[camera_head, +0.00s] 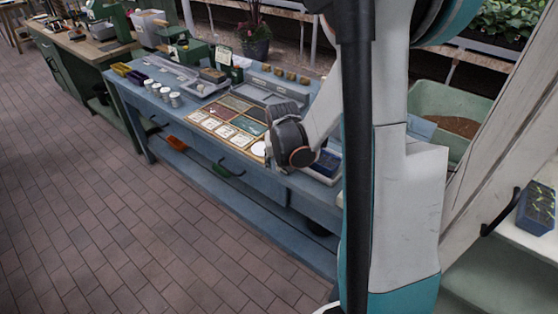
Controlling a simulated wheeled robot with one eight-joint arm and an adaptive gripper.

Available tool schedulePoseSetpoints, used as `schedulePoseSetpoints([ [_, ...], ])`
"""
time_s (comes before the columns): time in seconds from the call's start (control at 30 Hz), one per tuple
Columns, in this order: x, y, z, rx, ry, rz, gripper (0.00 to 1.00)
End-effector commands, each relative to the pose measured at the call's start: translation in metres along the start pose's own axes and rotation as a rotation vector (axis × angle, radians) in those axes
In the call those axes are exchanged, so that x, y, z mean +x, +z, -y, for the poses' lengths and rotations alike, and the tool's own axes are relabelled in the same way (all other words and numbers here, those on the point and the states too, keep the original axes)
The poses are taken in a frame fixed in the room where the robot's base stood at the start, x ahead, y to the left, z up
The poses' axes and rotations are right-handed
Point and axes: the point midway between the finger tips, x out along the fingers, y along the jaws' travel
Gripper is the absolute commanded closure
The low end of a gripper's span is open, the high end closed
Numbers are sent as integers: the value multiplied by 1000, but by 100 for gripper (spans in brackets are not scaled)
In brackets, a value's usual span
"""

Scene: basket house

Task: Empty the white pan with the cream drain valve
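I cannot make out a cream drain valve, so I cannot tell surely which thing is the white pan. A pale-rimmed tray (322,179) with something dark blue in it sits at the right end of the blue workbench (230,172), partly hidden by my arm. A pale grey tray (186,72) lies farther back on the bench. My arm reaches over the bench's front edge, and its dark end (284,128) is above the right part of the bench. The fingers are not clear, and I see nothing held.
White tins (175,99), labelled cards (223,130) and a green stand (222,56) are on the bench. A green tub (440,98) with brown soil is behind my arm. A blue planter (537,208) stands on a pale shelf at right. The brick floor at left is clear.

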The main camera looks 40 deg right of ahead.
Motion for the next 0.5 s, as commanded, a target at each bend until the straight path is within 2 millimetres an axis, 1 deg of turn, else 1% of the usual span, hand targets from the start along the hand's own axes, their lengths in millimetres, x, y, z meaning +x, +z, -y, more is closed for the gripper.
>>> schedulePoseSetpoints([
  [0.17,-3,0,0,0,0,0,59],
  [0.27,-10,0,0,0,0,0,59],
  [0.37,-23,0,0,0,0,0,59],
  [0.5,-44,0,0,0,0,0,59],
])
